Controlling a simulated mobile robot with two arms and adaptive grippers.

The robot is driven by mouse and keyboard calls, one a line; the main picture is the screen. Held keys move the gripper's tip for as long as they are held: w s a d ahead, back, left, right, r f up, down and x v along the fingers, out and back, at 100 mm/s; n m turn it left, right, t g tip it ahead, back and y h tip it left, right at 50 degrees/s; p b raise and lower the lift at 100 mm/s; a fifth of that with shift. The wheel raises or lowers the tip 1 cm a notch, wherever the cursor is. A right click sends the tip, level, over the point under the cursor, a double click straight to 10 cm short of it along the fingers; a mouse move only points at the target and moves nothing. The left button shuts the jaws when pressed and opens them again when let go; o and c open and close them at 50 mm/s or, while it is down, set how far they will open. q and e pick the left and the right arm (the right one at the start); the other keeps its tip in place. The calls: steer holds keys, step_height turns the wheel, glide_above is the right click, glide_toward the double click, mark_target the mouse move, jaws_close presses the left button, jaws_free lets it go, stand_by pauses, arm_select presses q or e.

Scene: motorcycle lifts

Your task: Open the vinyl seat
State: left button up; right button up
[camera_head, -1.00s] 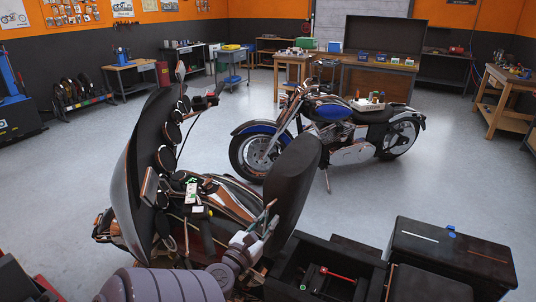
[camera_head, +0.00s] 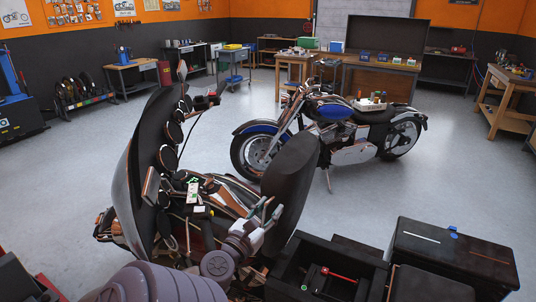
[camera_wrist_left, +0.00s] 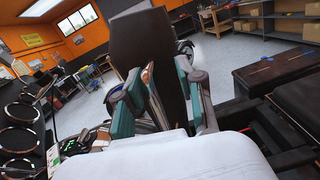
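The black vinyl seat (camera_head: 290,182) stands tipped up nearly upright over the open near motorcycle in the head view. In the left wrist view the seat (camera_wrist_left: 140,42) rises just beyond the fingers. My left gripper (camera_head: 266,209) is at the seat's left side, low down, its fingertips close to it. In the left wrist view its two teal fingers (camera_wrist_left: 158,100) are spread apart, with the seat's lower part showing between and behind them. Whether a finger touches the seat I cannot tell. My right gripper is in neither view.
The near motorcycle's tall dark fairing (camera_head: 140,170) stands left of my arm. An open black box (camera_head: 325,275) with a red-handled tool and a closed black case (camera_head: 452,250) lie to the right. A blue motorcycle (camera_head: 330,130) stands behind, with open floor around it.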

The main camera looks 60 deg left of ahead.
arm_select(q)
step_height(320, 180, up, 6)
stand_by(0.5)
